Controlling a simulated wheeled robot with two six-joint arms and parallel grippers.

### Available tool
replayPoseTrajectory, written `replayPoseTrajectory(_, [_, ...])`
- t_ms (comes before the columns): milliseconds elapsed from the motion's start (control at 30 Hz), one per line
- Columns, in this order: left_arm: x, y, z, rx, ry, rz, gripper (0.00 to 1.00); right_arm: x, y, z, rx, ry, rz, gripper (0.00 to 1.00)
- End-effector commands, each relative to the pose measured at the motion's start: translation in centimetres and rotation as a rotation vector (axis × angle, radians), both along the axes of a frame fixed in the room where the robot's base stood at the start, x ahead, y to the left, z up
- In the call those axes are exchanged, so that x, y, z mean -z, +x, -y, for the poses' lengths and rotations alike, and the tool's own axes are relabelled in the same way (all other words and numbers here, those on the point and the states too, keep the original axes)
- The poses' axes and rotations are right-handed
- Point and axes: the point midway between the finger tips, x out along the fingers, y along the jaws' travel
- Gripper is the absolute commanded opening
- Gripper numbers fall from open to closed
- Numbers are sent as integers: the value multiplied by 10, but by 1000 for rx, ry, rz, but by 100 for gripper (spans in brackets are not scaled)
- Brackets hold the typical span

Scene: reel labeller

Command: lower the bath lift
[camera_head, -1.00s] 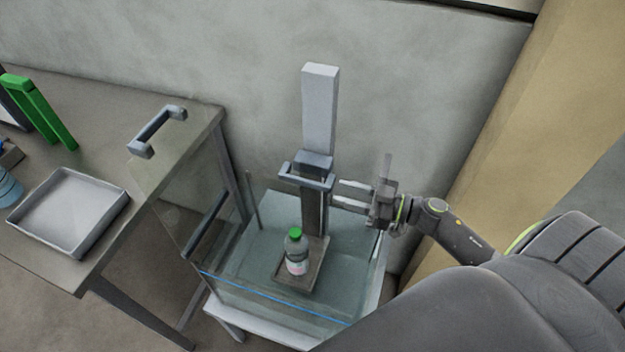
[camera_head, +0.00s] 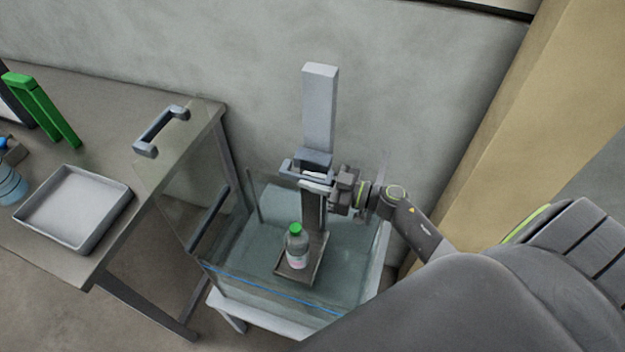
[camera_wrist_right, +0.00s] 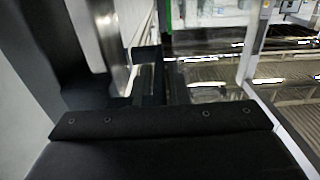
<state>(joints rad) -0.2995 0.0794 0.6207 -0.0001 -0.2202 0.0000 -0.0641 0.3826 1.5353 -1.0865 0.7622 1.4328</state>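The bath lift has an upright pale column (camera_head: 320,110) with a dark carriage and a grey bar handle (camera_head: 287,166) on it. Its platform (camera_head: 317,262) is low inside the glass tank (camera_head: 345,290), and a clear bottle with a green cap (camera_head: 296,248) stands upright on it. My right gripper (camera_head: 313,181) is at the carriage handle, its fingers reaching over the handle's right part. Whether the fingers press on the bar is hidden. The right wrist view is dark and close, and I cannot make out the grip there. My left gripper is not in view.
Further left, a table holds an empty metal tray (camera_head: 75,207), a green upright piece (camera_head: 40,108) and a blue container (camera_head: 10,186). A wall stands close behind the column.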

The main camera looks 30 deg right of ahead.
Motion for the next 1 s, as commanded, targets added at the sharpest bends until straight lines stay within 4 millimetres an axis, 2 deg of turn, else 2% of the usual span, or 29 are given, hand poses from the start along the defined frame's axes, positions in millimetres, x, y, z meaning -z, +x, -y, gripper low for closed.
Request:
replayPoseTrajectory(33, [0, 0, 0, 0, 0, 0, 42, 0, 0, 0, 0, 0, 0, 8])
replayPoseTrajectory(100, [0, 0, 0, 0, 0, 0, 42, 0, 0, 0, 0, 0, 0, 0])
replayPoseTrajectory(467, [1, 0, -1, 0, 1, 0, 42, 2, 0, 0, 0, 0, 0, 0])
replayPoseTrajectory(800, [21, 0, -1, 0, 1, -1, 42, 38, 0, 0, 1, 0, -3, 0])
replayPoseTrajectory(1000, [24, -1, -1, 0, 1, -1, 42, 46, -1, 0, 0, 0, -1, 0])
